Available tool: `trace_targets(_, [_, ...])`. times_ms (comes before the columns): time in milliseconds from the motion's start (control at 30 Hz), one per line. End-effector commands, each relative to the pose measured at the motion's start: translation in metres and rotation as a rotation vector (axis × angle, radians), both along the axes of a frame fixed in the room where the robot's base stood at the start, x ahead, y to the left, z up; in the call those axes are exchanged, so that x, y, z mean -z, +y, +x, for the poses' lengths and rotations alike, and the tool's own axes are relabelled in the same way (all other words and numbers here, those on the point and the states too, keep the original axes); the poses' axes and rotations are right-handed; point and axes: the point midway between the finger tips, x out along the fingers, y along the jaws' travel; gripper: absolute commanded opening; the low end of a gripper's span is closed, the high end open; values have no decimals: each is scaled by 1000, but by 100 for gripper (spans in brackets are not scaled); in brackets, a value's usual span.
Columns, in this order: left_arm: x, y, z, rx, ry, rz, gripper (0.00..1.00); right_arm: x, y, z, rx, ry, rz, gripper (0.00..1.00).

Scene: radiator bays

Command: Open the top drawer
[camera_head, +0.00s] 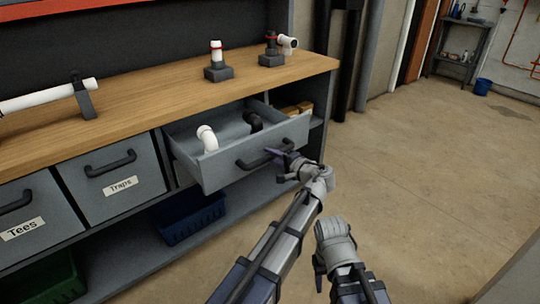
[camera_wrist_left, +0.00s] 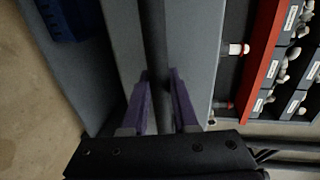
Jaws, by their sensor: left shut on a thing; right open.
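The grey drawer (camera_head: 212,174) under the wooden worktop is pulled partway out. It has a black bar handle (camera_head: 253,161) on its front. Inside lie a white elbow pipe (camera_head: 208,138) and a black fitting (camera_head: 253,120). My left gripper (camera_head: 285,160) is shut on the handle at its right part. In the left wrist view, the purple fingers (camera_wrist_left: 163,100) stand on either side of the dark handle bar (camera_wrist_left: 154,45). My right gripper (camera_head: 320,266) is open, low and in front of the bench, away from the drawer; its fingertips show poorly.
The drawers labelled Traps (camera_head: 112,181) and Tees (camera_head: 32,222) are closed on the left. A blue bin (camera_head: 190,220) and a green bin (camera_head: 45,280) sit on the lower shelf. Pipe fittings on stands are on the worktop (camera_head: 150,97). The floor (camera_head: 430,190) at right is clear.

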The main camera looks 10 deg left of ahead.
Motion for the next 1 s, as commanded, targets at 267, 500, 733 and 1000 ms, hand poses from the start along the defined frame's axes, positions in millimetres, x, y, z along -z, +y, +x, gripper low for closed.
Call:
trace_targets(267, [0, 0, 0, 0, 1, -1, 0, 0, 0, 0, 0, 0, 0, 50])
trace_targets(500, [0, 0, 0, 0, 0, 0, 52, 0, 0, 0, 0, 0, 0, 50])
trace_targets(733, [0, 0, 0, 0, 0, 0, 57, 0, 0, 0, 0, 0, 0, 50])
trace_targets(1000, [-3, 2, -3, -1, 0, 0, 57, -3, 0, 0, 0, 0, 0, 50])
